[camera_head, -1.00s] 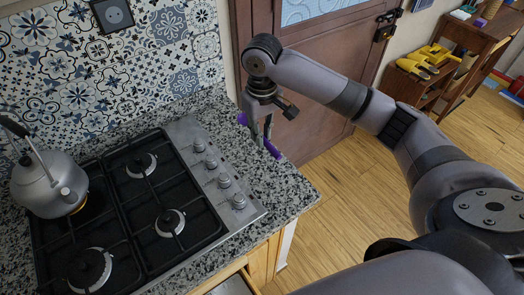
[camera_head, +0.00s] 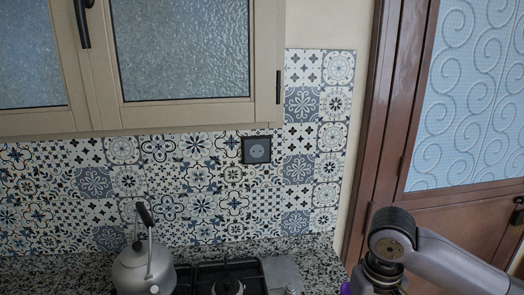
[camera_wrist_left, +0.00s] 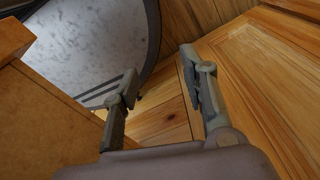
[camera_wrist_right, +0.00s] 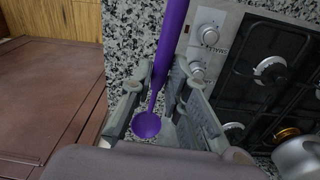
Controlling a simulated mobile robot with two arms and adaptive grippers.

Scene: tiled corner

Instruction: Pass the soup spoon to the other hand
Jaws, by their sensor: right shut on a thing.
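The purple soup spoon (camera_wrist_right: 171,40) shows in the right wrist view, with its handle running up out of the frame and its round bowl (camera_wrist_right: 147,125) low between the fingers. My right gripper (camera_wrist_right: 162,78) is shut on the spoon. In the head view only the right wrist shows at the bottom right, with a bit of purple (camera_head: 346,288) beside it; the fingers are out of frame. My left gripper (camera_wrist_left: 160,70) is open and empty in the left wrist view, and it is not in the head view.
A gas stove (camera_head: 228,275) and a metal kettle (camera_head: 143,268) stand on the speckled counter (camera_head: 318,262). A tiled wall and a cabinet (camera_head: 185,50) rise behind; a door is at right. Wooden panels (camera_wrist_left: 260,75) are close around the left gripper.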

